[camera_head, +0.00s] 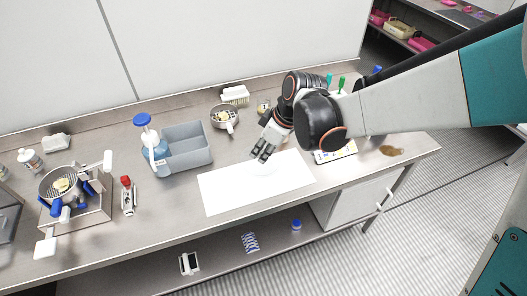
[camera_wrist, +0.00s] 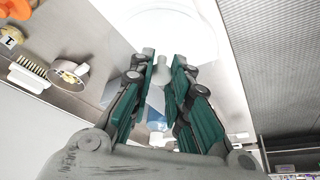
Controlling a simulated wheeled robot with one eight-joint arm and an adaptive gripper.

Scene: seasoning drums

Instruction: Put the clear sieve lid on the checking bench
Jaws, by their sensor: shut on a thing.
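The clear sieve lid (camera_wrist: 172,32) is a faint, see-through round disc at my fingertips in the wrist view. In the head view the lid (camera_head: 264,169) barely shows as a pale shape over the white sheet. My gripper (camera_head: 263,157) points down at the sheet's upper edge and is shut on the lid; the fingers also show in the wrist view (camera_wrist: 165,62). I cannot tell whether the lid touches the sheet. The long steel bench (camera_head: 150,222) carries the white sheet (camera_head: 235,197).
A grey bin (camera_head: 190,158) and a blue-topped bottle (camera_head: 155,150) stand left of the sheet. A round sieve pan (camera_head: 225,122) and a white brush (camera_head: 235,95) are behind. A sieve on a stand (camera_head: 62,188) is far left. The sheet's left part is clear.

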